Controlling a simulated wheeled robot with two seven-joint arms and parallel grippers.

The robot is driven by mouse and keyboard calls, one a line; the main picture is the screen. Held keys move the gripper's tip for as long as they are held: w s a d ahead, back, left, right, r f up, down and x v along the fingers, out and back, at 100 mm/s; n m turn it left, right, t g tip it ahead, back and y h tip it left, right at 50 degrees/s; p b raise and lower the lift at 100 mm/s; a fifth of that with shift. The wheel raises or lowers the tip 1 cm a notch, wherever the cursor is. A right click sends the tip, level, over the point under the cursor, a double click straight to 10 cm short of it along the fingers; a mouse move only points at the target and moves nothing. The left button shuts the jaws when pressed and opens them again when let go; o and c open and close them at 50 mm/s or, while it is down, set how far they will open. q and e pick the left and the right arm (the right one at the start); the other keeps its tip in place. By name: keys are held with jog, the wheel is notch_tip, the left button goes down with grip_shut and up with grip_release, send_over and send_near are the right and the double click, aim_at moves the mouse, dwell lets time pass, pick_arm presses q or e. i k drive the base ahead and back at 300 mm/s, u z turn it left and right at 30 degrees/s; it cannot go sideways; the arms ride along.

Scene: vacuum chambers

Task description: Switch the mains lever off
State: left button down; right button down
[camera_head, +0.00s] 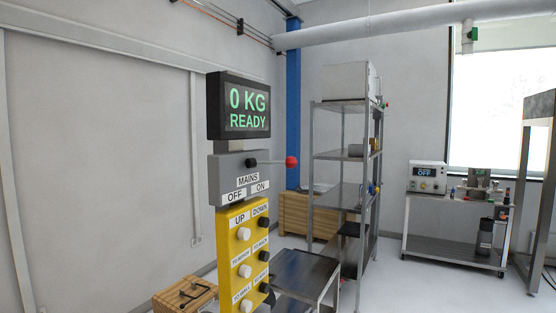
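The mains lever (275,162) is a thin metal rod with a red ball knob (291,162). It sticks out to the right from a black pivot on a grey box (228,174) labelled MAINS. The lever lies roughly level and points to the side of the ON label (261,187); the OFF label (235,196) is to the left. Above the box a dark display (239,106) reads "0 KG READY" in green. Neither of my grippers shows in the head view.
Below the box is a yellow panel (233,233) with several white and black knobs. A metal shelf rack (345,154) stands behind to the right. A wooden crate (186,295) and a dark-topped metal table (304,271) are low in front. A cart (456,202) stands far right.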

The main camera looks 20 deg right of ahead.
aim_at(291, 162)
jog(key=u, duration=0.05)
jog(key=k, duration=0.65)
jog(key=z, duration=0.6)
jog(key=i, duration=1.8)
jog(key=u, duration=0.7)
